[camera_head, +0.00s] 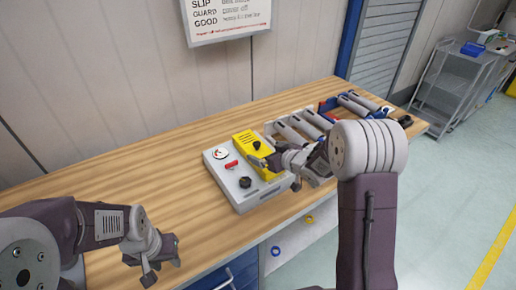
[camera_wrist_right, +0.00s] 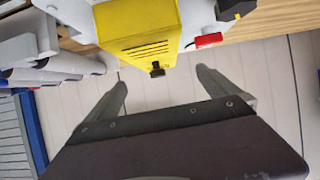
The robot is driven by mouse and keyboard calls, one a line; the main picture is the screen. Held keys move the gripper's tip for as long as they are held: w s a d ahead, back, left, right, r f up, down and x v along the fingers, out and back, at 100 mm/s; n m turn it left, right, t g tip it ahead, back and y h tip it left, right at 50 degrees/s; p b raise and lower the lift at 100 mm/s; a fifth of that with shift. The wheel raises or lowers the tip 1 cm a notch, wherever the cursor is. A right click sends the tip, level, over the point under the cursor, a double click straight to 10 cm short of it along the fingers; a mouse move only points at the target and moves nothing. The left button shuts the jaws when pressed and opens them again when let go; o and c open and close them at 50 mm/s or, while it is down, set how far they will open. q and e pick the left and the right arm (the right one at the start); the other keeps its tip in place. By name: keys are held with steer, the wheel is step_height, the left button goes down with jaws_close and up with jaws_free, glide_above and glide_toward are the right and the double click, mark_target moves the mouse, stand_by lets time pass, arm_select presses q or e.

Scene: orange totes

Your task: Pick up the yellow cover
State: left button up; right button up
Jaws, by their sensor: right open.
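The yellow cover (camera_head: 247,144) sits on a light grey control box (camera_head: 262,193) on the wooden workbench. It has dark slots and a small black knob on its front. My right gripper (camera_head: 276,172) is open just in front of the cover. In the right wrist view the cover (camera_wrist_right: 140,30) is beyond the two spread fingertips (camera_wrist_right: 161,78), with its black knob in line with the gap. Nothing is between the fingers. My left gripper (camera_head: 153,263) is open and empty near the bench's front edge, well away from the box.
The box also carries a gauge (camera_head: 220,153), a red handle (camera_head: 231,165) and a black knob (camera_head: 245,182). Grey cylinders in a holder (camera_head: 299,127) stand to the right. The bench (camera_head: 120,183) is clear left of the box. A wall is behind.

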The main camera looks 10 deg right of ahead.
mark_target(257, 143)
steer(key=f, duration=0.1)
steer(key=d+f, duration=0.1)
steer(key=shift+w+d+f, duration=0.15)
steer(key=shift+d+f, duration=0.15)
steer(key=x, duration=0.3)
steer(key=shift+a, duration=0.3)
steer(key=shift+w+f, duration=0.25)
steer(key=shift+w, duration=0.05)
steer(key=x, duration=0.2)
steer(key=p+x, duration=0.1)
steer(key=x, duration=0.1)
steer(key=shift+w+a, duration=0.25)
steer(key=shift+a, duration=0.15)
steer(key=shift+w+f, duration=0.2)
steer(key=shift+s+r, duration=0.1)
steer(key=c, duration=1.7)
steer(key=shift+r, duration=0.6)
step_height(257, 143, up, 3)
steer(key=shift+r, duration=0.15)
steer(key=shift+s+d+r+p, duration=0.25)
steer(key=shift+d+r+p, duration=0.3)
steer(key=shift+d+r, duration=0.95)
steer(key=shift+s+d+r+p, duration=0.25)
steer(key=shift+d+r+p, duration=0.35)
steer(key=shift+d, duration=1.7)
steer(key=shift+s+d+r+p, duration=0.3)
steer(key=shift+d+r+p, duration=0.2)
steer(key=shift+d+r, duration=1.05)
